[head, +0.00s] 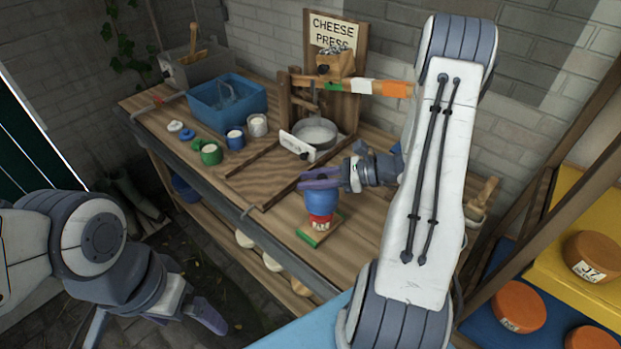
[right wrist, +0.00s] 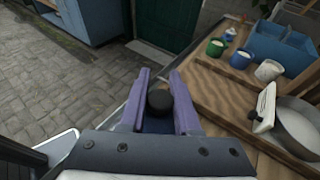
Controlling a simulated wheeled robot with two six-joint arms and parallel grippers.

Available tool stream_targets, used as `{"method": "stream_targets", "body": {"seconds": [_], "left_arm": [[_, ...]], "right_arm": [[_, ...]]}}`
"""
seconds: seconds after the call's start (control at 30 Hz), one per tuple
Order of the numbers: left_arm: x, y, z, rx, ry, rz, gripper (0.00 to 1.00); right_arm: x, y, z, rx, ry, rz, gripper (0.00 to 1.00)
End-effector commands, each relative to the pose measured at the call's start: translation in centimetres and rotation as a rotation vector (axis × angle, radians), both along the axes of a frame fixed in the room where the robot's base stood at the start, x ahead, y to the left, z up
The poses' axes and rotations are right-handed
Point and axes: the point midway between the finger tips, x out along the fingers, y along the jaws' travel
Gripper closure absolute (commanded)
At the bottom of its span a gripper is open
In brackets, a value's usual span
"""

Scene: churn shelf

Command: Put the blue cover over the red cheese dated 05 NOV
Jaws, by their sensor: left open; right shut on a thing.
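My right gripper (head: 321,180) is shut on the dark knob (right wrist: 159,100) of the blue cover (head: 320,203). The cover is upright, directly above a red cheese (head: 321,219) on the workbench. The cover hides most of the cheese; only a low red band with a pale label shows below it. The date on the label is too small to read. I cannot tell whether the cover rests on the cheese or hangs just above it. The cheese stands on a board with a green front edge (head: 308,239). My left gripper (head: 152,322) is open and empty, low in front of the bench.
A wooden frame (head: 262,202), a steel pan (head: 316,133) and a white sign (head: 297,146) are behind the cover. Several mugs (head: 210,153) and a blue basin (head: 227,100) stand at the left. Orange cheeses (head: 518,306) sit on shelves at right.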

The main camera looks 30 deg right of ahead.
Motion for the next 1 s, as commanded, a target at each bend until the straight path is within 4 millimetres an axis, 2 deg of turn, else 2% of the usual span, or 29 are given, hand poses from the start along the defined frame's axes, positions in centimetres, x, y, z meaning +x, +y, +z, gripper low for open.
{"method": "stream_targets", "body": {"seconds": [0.27, 1.0], "left_arm": [[0.0, 0.0, -1.2, 0.000, 0.000, 0.000, 0.00], [0.0, 0.0, -6.1, 0.000, 0.000, 0.000, 0.00]], "right_arm": [[0.0, 0.0, -1.3, 0.000, 0.000, -0.001, 1.00], [0.0, 0.0, -7.1, 0.001, 0.001, -0.003, 1.00]]}}
